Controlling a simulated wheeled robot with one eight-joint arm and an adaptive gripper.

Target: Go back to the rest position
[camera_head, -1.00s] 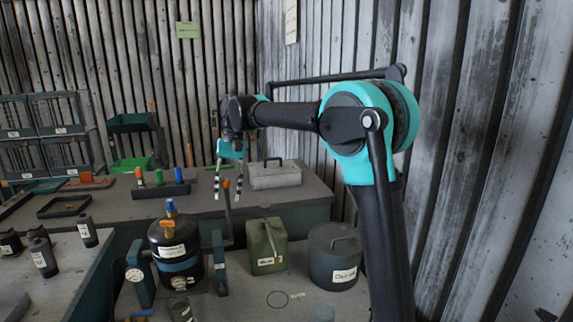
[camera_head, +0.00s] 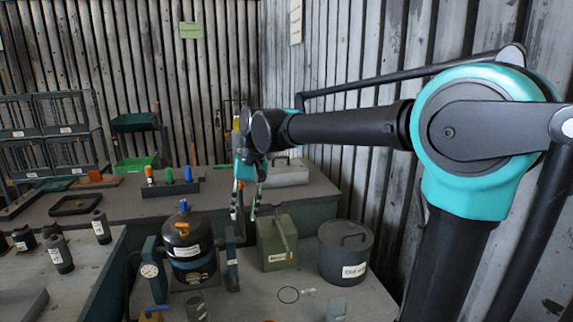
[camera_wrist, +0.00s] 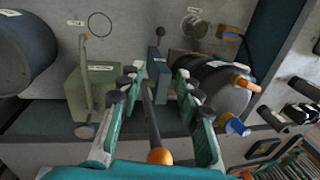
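My gripper (camera_head: 245,213) hangs fingers down above the work table, near the dark blower housing or tank (camera_head: 187,243) with its orange and blue valve caps. In the wrist view, its two green fingers (camera_wrist: 158,80) are spread apart. A dark lever rod with an orange ball knob (camera_wrist: 158,156) shows between them; I see no finger closed on it. The tank also shows at the right of the wrist view (camera_wrist: 222,88). My arm reaches in from the right of the head view, its teal elbow large and near the camera.
A green canister (camera_head: 277,242) and a grey lidded drum (camera_head: 346,252) stand right of the tank. A rack with several coloured-top pieces (camera_head: 170,188) and a grey box (camera_head: 287,173) sit on the back bench. Corrugated walls close off the back and right.

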